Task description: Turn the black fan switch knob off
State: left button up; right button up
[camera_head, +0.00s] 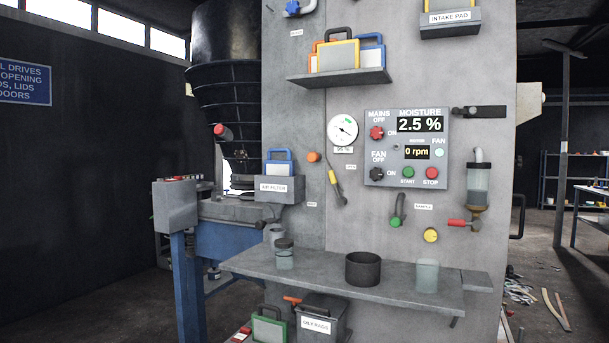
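The black fan switch knob (376,174) sits at the lower left of the grey control panel (407,148) on the concrete wall. The label "FAN OFF" is above and left of it and "ON" is to its right; its exact pointing direction is too small to tell. A red mains knob (376,132) is above it. The panel displays read "2.5 %" (420,125) and "0 rpm" (417,152). A green start button (408,171) and a red stop button (431,172) are to the knob's right. Neither of my grippers is in view.
A grey shelf (310,274) juts out below the panel, holding a dark round pot (363,269) and jars. A sample bottle (478,187) with a red-handled valve hangs right of the panel. A round gauge (342,130) is to its left. The space before the panel is clear.

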aim_at(376, 173)
jog(key=u, duration=0.25)
jog(key=i, duration=1.05)
jog(key=z, duration=0.15)
